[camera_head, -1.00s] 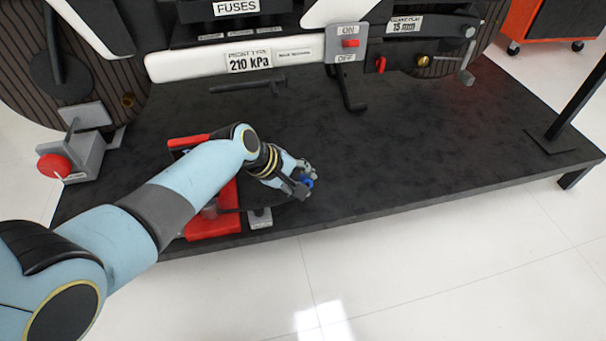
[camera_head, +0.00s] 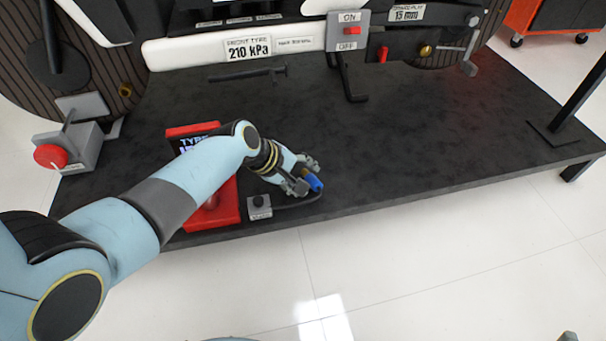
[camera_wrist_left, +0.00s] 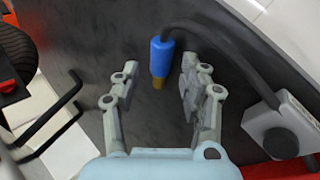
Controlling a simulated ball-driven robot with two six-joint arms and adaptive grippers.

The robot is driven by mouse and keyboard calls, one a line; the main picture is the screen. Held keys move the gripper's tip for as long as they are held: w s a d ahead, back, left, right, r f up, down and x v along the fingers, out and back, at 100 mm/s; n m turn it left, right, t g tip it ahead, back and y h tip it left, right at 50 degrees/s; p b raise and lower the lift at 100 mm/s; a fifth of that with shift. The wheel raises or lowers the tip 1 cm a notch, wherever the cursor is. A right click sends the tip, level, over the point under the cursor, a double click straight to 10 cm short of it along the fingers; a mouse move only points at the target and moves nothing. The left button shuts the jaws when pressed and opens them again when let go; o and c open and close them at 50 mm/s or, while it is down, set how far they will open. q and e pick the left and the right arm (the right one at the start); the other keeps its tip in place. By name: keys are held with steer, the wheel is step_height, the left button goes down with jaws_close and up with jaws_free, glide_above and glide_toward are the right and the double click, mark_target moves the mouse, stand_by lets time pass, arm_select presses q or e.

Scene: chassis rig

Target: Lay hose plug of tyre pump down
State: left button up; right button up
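The blue hose plug (camera_head: 313,181) with a brass tip is at the front of the dark platform and appears to lie on it. In the left wrist view the plug (camera_wrist_left: 161,58) sits between the spread fingertips, with a gap on both sides. My left gripper (camera_head: 302,174) is open beside it. A black hose (camera_wrist_left: 232,55) runs from the plug's rear end. The red tyre pump (camera_head: 229,205) stands on the platform, partly hidden by my left arm. Only a small grey tip, possibly my right gripper (camera_head: 568,336), shows at the bottom edge.
A grey button box (camera_head: 259,207) stands right of the pump, close to the platform's front edge. A black crank-shaped bar (camera_head: 350,85) hangs behind the gripper. The platform (camera_head: 430,140) is clear to the right.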

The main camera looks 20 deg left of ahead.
arm_select(q)
steer(key=shift+o, duration=0.2)
steer(key=v, duration=1.2)
step_height(320, 180, up, 8)
steer(key=p, duration=0.9)
arm_select(e)
steer(key=s+d+r+g+h, duration=0.1)
steer(key=s+r+g, duration=0.2)
steer(key=g, duration=0.8)
steer(key=shift+s+d+r+m, duration=0.25)
steer(key=shift+s+r+m, duration=0.05)
steer(key=shift+s, duration=0.85)
